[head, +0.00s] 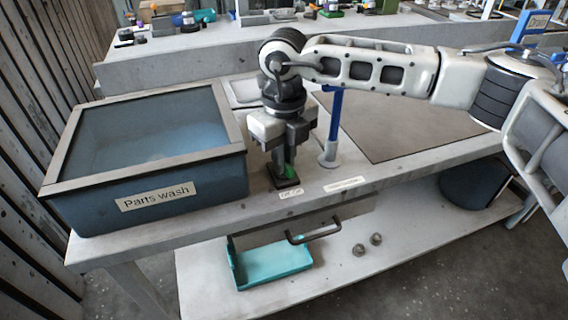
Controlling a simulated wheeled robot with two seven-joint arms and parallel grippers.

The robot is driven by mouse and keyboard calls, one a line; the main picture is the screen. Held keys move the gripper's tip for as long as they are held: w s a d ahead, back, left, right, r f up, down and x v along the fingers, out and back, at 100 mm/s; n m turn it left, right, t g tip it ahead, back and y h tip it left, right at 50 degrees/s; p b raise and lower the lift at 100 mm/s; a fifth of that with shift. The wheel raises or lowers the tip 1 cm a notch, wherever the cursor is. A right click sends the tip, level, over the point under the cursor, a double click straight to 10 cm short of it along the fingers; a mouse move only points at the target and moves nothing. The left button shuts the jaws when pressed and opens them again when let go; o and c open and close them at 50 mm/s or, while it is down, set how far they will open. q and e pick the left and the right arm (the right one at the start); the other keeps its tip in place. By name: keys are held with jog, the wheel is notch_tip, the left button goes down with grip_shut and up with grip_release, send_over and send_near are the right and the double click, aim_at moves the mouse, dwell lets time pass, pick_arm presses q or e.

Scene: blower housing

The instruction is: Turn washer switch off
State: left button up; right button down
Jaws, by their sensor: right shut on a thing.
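The washer switch (286,183) is a small dark base plate with a green part, on the bench top just right of the parts washer. The parts washer (130,185) is a blue tank with a grey rim and a "Parts wash" label. My right gripper (287,168) points down over the switch, its fingers shut around the green part. The fingers hide much of the switch, so I cannot tell its position. A small label (291,194) lies in front of the switch, too small to read surely. My left gripper is not in view.
A blue post (334,125) on a pale round base stands close right of my right gripper. A brown mat (400,125) covers the bench to the right. Below, a lower shelf holds a teal tray (272,266) and two small round parts (359,250).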

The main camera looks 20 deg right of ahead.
jog(key=shift+n+b, duration=0.55)
jog(key=shift+n, duration=0.55)
jog(key=c, duration=1.5)
grip_release()
jog(key=shift+o, duration=0.2)
notch_tip(320, 180, up, 16)
jog(key=shift+b, duration=0.3)
